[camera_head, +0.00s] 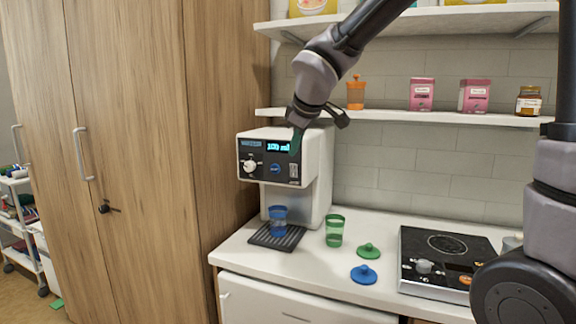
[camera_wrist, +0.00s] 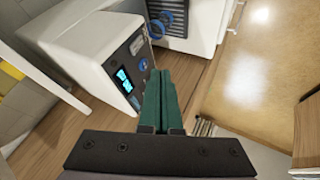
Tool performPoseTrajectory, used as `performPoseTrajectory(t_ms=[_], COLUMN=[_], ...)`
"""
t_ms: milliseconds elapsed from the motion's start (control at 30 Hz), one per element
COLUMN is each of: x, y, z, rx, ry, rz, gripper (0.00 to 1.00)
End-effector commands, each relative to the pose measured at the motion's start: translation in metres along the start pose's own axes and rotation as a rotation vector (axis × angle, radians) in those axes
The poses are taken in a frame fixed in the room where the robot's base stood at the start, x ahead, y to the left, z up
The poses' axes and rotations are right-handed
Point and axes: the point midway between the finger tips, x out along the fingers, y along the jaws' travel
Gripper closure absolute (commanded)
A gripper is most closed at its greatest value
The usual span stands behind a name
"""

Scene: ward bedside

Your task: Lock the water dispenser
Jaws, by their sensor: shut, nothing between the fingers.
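The white water dispenser (camera_head: 318,170) stands on the counter against the wooden cabinet. Its dark front panel has a lit display reading "100 ml" (camera_head: 278,146), a white knob (camera_head: 249,166), a blue-ringed button (camera_head: 275,168) and a small switch (camera_head: 294,170) at the right. A blue cup (camera_head: 278,216) stands on the drip tray (camera_head: 277,237) under the spout. My gripper (camera_head: 295,143) is shut and empty, its green fingertips in front of the panel's upper right. In the wrist view the shut green fingers (camera_wrist: 160,92) are beside the panel (camera_wrist: 130,72); contact cannot be told.
A green cup (camera_head: 334,231), a green lid (camera_head: 368,251) and a blue lid (camera_head: 364,274) are on the counter right of the dispenser. A black hob (camera_head: 440,262) is farther right. A shelf (camera_head: 400,116) with jars and boxes runs above.

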Motion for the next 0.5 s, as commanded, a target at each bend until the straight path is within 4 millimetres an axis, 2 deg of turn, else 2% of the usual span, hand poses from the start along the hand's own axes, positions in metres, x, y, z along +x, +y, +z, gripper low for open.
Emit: performPoseTrajectory(t_ms=[300, 500], x=[0.002, 0.026], y=[0.001, 0.000], z=[0.001, 0.002], rx=[0.002, 0.002], ry=[-0.002, -0.005], rz=[0.000, -0.002], gripper=[1.00, 1.00])
